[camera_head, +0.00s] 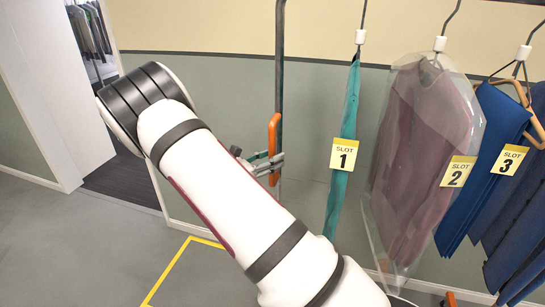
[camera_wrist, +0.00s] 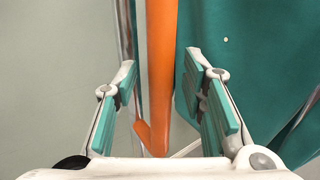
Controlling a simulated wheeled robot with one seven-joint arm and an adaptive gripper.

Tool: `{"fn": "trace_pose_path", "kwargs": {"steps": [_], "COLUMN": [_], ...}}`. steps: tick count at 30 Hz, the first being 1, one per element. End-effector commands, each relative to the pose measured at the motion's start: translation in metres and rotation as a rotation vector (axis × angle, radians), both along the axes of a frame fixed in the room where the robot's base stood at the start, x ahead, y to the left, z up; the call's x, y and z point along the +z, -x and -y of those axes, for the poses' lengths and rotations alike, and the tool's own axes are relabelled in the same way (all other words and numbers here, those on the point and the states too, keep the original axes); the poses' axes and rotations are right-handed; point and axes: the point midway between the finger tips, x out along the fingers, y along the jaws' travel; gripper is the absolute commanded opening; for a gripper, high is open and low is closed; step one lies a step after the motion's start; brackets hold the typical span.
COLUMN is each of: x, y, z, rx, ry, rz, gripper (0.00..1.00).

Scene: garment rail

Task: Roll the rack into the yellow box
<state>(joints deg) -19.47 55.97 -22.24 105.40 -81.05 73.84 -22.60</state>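The rack shows as a dark upright post (camera_head: 279,70) with an orange vertical handle (camera_head: 273,135) on it. Garments hang along the rack to the right. My gripper (camera_head: 270,163) is at the lower part of the handle. In the wrist view, the orange handle (camera_wrist: 161,70) stands between the two fingers of my gripper (camera_wrist: 162,75), with a visible gap on each side. The gripper is open. The yellow box is a yellow outline (camera_head: 167,272) on the floor at lower left of the rack; my arm hides part of it.
A teal garment (camera_head: 343,150) hangs at slot 1, a maroon one in a clear bag (camera_head: 420,150) at slot 2, and blue clothes (camera_head: 490,115) at slot 3. A doorway with more clothes (camera_head: 90,30) is at upper left. The left floor is clear.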

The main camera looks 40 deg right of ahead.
Motion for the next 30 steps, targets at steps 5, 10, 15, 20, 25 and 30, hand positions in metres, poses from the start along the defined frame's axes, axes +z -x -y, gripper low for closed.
{"fn": "trace_pose_path", "kwargs": {"steps": [5, 10, 15, 20, 25, 30], "x": [0.000, 0.000, 0.000, 0.000, 0.000, -0.002], "y": [-0.001, -0.001, -0.001, -0.001, -0.002, -0.016], "z": [0.006, 0.006, 0.006, 0.006, 0.005, -0.004], "rx": [0.000, 0.000, 0.000, 0.000, 0.001, 0.004], "ry": [-0.001, 0.000, 0.000, 0.000, 0.000, 0.000], "rz": [0.001, 0.001, 0.001, 0.001, 0.002, 0.004], "gripper": [0.38, 0.38, 0.11, 0.00, 0.00, 0.00]}}
